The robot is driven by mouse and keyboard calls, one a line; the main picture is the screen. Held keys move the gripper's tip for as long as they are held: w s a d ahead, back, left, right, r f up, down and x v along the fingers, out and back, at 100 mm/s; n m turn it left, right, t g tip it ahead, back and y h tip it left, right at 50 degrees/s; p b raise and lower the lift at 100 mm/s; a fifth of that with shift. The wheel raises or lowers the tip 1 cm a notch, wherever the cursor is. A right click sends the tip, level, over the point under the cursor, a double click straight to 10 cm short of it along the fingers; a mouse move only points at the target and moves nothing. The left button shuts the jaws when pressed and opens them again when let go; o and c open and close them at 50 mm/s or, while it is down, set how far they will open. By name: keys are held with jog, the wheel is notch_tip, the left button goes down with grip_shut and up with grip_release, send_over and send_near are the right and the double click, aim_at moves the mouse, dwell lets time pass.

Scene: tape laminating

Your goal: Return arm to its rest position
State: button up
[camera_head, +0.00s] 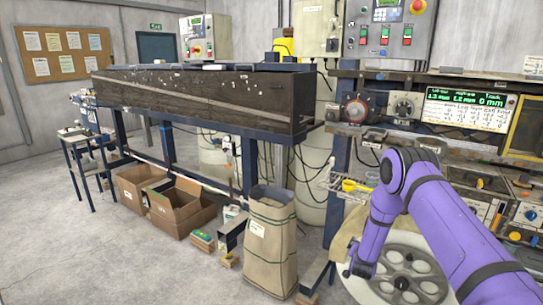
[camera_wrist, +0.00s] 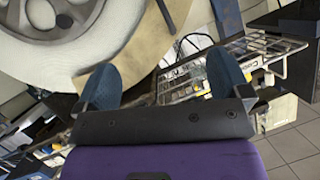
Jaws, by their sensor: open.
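My purple arm (camera_head: 420,195) reaches in from the lower right of the head view and bends down at its elbow. My gripper (camera_head: 358,270) hangs low in front of a large grey reel (camera_head: 420,267) with round holes. In the wrist view my gripper (camera_wrist: 163,78) has its two blue fingers spread wide, with nothing held between them. The reel (camera_wrist: 90,50) and its tan rim fill the upper left there, close beyond the fingers. I cannot tell whether a finger touches it.
A wire rack (camera_wrist: 250,55) stands to the right of the fingers. A machine panel with a lit display (camera_head: 465,108) is behind the arm. A tall paper sack (camera_head: 268,240) and cardboard boxes (camera_head: 178,210) stand on the floor at left.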

jog(key=s+a+r+n+g+y, duration=0.1)
jog(key=a+r+y, duration=0.1)
jog(key=r, duration=1.3)
jog(key=s+a+r+n+g+y, duration=0.1)
jog(key=s+a+r+n+y, duration=0.1)
jog(key=r, duration=1.3)
jog(key=s+a+r+n, duration=0.1)
jog(key=s+a+r, duration=0.1)
jog(key=s+r, duration=0.65)
jog(key=s+r+n+g+y, duration=0.1)
jog(key=s+r+g, duration=0.1)
jog(key=s+r, duration=0.55)
jog(key=s+r+n+g+y, duration=0.1)
jog(key=s+r, duration=0.4)
jog(key=s, duration=0.5)
jog(key=s+r+n+g, duration=0.1)
jog(key=s+n+g, duration=0.1)
jog(key=s, duration=2.1)
jog(key=shift+g+h, duration=0.3)
jog(key=shift+h, duration=0.1)
jog(key=shift+s, duration=0.1)
